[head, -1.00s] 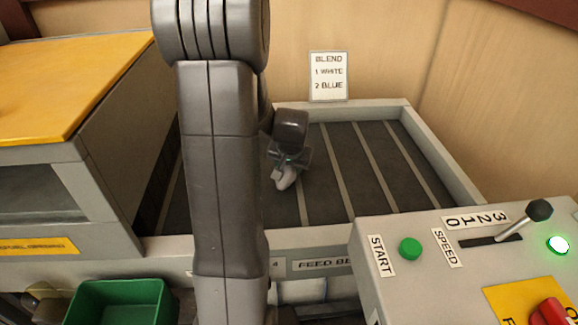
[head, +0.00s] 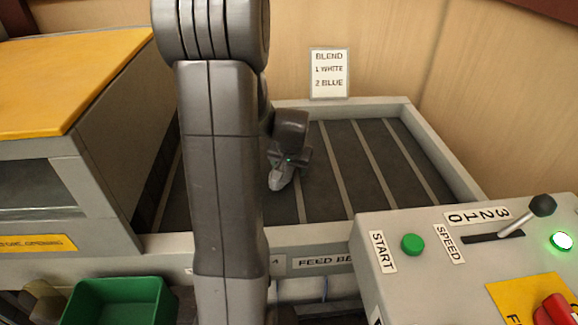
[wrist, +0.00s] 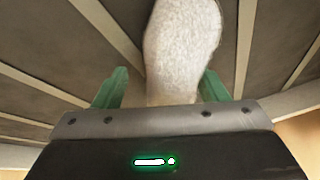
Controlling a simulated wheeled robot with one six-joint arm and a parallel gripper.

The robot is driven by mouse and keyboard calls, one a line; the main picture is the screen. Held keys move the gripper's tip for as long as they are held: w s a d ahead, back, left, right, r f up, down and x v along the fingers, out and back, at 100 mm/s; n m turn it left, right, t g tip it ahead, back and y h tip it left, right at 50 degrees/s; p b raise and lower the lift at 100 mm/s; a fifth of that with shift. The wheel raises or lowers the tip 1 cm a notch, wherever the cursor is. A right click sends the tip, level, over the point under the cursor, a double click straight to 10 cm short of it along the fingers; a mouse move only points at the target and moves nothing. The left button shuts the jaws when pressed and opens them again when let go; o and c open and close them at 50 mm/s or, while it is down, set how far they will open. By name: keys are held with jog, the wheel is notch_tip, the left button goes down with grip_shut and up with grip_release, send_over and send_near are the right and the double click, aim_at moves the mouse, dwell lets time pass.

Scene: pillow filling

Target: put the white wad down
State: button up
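The white wad (wrist: 180,50) is a pale, fuzzy, elongated lump. In the wrist view it fills the space between the two green fingers of my gripper (wrist: 160,88) and sticks out past their tips. In the head view my gripper (head: 285,164) points down over the dark slatted feed belt (head: 355,150), and the light lump of the wad (head: 280,180) shows at its lower end. The wad is low, at or just above the belt; I cannot tell whether it touches. My arm hides part of the belt's left side.
A sign (head: 329,73) reading BLEND, 1 WHITE, 2 BLUE stands behind the belt. A raised grey rim (head: 440,150) borders it. A control panel (head: 400,270) stands front right, a yellow-topped machine (head: 60,80) left, a green bin (head: 120,300) front left. The belt's right side is bare.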

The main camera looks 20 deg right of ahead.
jog(key=shift+r+p, duration=0.3)
jog(key=p+v, duration=0.1)
jog(key=v, duration=1.1)
jog(key=shift+r, duration=0.25)
dwell(3.2)
jog(key=x, duration=1.2)
jog(key=shift+f+b, duration=0.2)
jog(key=shift+b, duration=0.2)
jog(key=shift+f+b, duration=0.45)
jog(key=shift+r, duration=0.2)
jog(key=shift+r, duration=0.1)
